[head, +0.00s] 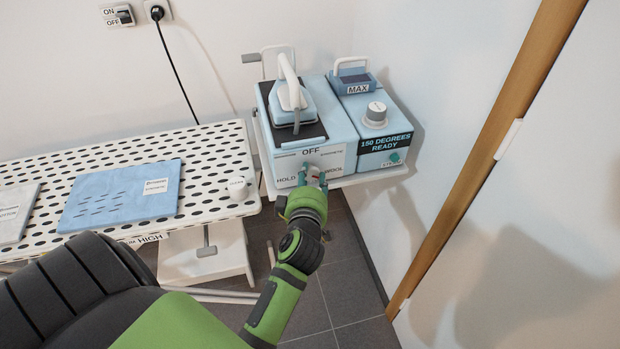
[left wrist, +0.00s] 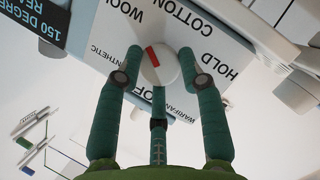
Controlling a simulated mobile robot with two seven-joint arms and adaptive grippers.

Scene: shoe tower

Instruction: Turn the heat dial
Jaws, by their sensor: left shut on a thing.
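The heat dial (left wrist: 160,68) is a round white knob with a red mark, on the white front panel (head: 290,165) of the light blue iron station. The panel carries the labels OFF, HOLD, WOOL, COTTON and SYNTHETIC. In the left wrist view the red mark points up and left, roughly toward WOOL. My left gripper (head: 313,178) is shut on the dial, one finger on each side, and in the head view it hides most of it. It also shows in the left wrist view (left wrist: 160,78). My right gripper is not in view.
A blue box (head: 385,142) reading "150 DEGREES READY" stands right of the station, with a grey knob (head: 376,112) on top. An iron (head: 293,97) rests on the station.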

